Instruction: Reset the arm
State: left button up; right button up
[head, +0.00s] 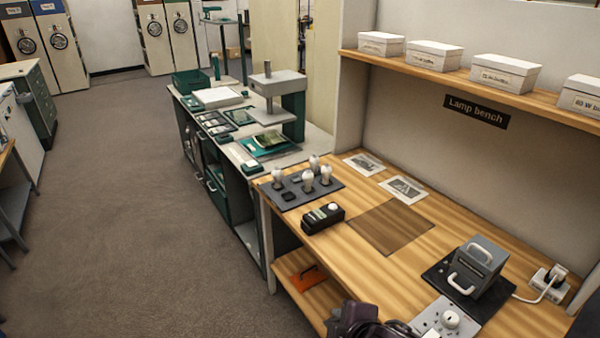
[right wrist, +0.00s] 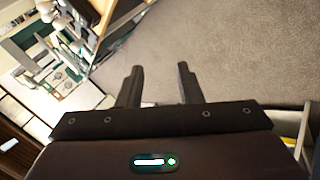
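My right gripper (right wrist: 158,78) shows in the right wrist view with its two dark fingers apart and nothing between them. Grey carpet fills the view beyond the fingertips. In the head view a dark part of my right gripper (head: 362,322) is at the bottom edge, in front of the wooden lamp bench (head: 330,245). Its fingertips are not clear there. My left gripper is not in view.
The bench holds a dark tray (head: 318,194) with several bulbs, a black box (head: 323,217), a grey device with handles (head: 476,265) and a socket plate (head: 446,318). Boxes line the shelf (head: 460,82) above. The carpet (head: 130,210) at left is clear.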

jog(key=s+d+f+m+g+h, duration=0.3)
jog(key=s+d+f+m+g, duration=0.25)
jog(key=s+d+m, duration=0.8)
notch_tip(320, 180, down, 28)
jog(key=w+a+r+m, duration=0.1)
jog(key=s+d+f+g, duration=0.1)
jog(key=s+d+f, duration=0.2)
jog(key=s+f, duration=1.7)
jog(key=shift+f+g, duration=0.25)
jog(key=shift+g, duration=0.1)
jog(key=shift+d, duration=0.1)
